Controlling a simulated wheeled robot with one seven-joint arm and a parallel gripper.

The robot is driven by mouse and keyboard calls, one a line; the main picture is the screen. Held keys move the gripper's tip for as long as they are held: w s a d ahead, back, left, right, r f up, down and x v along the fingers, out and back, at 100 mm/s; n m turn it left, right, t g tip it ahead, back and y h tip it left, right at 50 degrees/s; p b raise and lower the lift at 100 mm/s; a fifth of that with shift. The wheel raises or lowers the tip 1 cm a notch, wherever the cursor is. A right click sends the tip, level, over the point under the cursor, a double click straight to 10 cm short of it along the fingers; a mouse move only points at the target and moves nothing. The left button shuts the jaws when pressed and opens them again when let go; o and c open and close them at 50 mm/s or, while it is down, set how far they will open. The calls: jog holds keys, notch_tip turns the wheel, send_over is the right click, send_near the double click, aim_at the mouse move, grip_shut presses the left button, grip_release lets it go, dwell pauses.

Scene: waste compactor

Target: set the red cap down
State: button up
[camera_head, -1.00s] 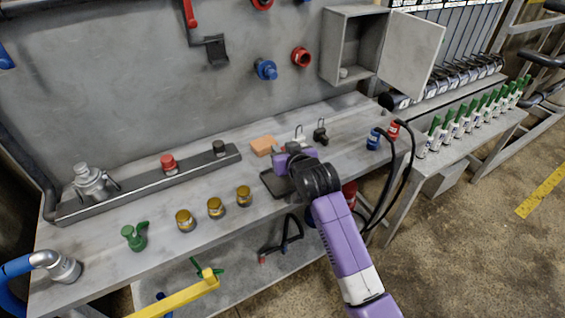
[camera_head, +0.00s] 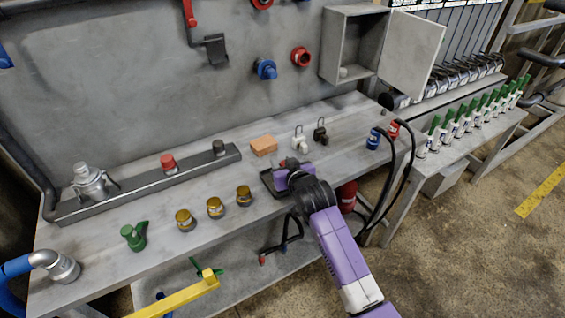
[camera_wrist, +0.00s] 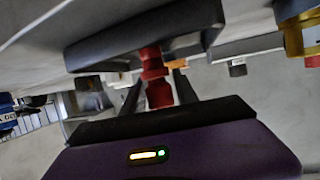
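The red cap (camera_wrist: 156,82) is between my gripper's two fingers in the wrist view, with its far end against or very near the dark tray (camera_wrist: 85,52). My gripper (camera_head: 284,170) is low over the tray on the workbench in the head view. Narrow gaps seem to show beside the cap, but I cannot tell whether the fingers touch it. Only a small bit of red shows by the gripper in the head view; the rest is hidden. Another red cap (camera_head: 168,163) sits on the long grey rail at the left.
An orange block (camera_head: 264,145) and two padlocks, one white (camera_head: 300,143) and one black (camera_head: 320,132), stand behind the gripper. Several gold-lidded jars (camera_head: 215,208) stand to the left. Blue (camera_head: 373,140) and red fittings with black hoses are at the right.

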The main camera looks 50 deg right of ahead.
jog(key=shift+o, duration=0.7)
jog(key=shift+r, duration=0.25)
jog(key=v, duration=1.2)
jog(key=s+a+f+n+t+y, duration=0.1)
jog(key=s+a+f+n+y, duration=0.3)
jog(key=s+a, duration=1.05)
jog(key=s+a+r+y, duration=0.1)
jog(key=s+a+r, duration=0.2)
jog(key=s, duration=0.5)
jog(key=s+a+r+n+t+y, duration=0.1)
jog(key=s+a+r, duration=0.2)
jog(key=s, duration=0.5)
jog(key=shift+s+a+r+t, duration=0.2)
jog(key=shift+a+r+t, duration=0.05)
jog(key=shift+t, duration=0.05)
